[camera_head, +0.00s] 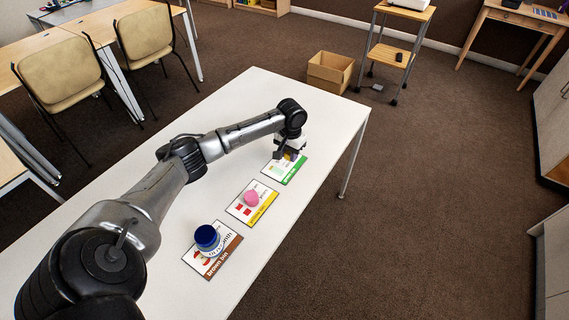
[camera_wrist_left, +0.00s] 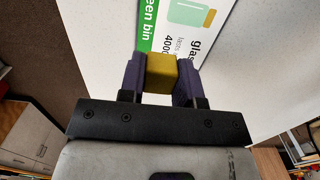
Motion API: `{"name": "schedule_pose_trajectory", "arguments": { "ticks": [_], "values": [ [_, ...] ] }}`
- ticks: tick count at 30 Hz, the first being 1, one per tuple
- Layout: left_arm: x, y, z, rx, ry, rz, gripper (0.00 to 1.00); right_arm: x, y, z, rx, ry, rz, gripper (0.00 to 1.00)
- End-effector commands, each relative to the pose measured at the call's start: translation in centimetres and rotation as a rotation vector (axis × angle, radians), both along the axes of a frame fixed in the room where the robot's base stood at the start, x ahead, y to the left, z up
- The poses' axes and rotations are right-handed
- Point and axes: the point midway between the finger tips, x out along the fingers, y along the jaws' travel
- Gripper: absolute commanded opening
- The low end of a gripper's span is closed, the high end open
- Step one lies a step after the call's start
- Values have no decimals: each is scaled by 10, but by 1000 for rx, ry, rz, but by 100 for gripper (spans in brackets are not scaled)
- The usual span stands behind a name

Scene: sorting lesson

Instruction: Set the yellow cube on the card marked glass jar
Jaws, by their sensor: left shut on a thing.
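The yellow cube (camera_wrist_left: 161,73) is between the fingers of my left gripper (camera_wrist_left: 160,80), which is shut on it. In the head view my left gripper (camera_head: 289,156) is over the far card with a green strip, the glass jar card (camera_head: 283,171). In the wrist view this card (camera_wrist_left: 188,38) shows a jar picture and part of the word "glass" beyond the cube. Whether the cube touches the card is hard to tell. My right gripper is not in view.
On the white table (camera_head: 290,100), a yellow-strip card (camera_head: 264,215) bears a pink object (camera_head: 251,198). A brown-strip card (camera_head: 222,264) bears a blue-topped object (camera_head: 207,238). A cardboard box (camera_head: 330,72) and a wooden trolley (camera_head: 391,52) stand on the floor beyond.

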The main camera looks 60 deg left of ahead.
Motion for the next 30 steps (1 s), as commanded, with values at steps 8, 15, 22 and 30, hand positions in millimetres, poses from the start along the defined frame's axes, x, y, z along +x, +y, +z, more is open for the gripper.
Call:
{"name": "schedule_pose_trajectory", "arguments": {
  "ticks": [8, 15, 22, 30],
  "values": [
    [-6, 24, -15, 1, 0, 0, 9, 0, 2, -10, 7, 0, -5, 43],
    [-7, 25, -28, 0, 1, -1, 9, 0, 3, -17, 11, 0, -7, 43],
    [-7, 25, -55, 1, 0, -1, 9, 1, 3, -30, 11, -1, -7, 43],
    [-7, 25, -55, 1, -1, -2, 9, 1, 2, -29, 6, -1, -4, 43]
  ]
}}
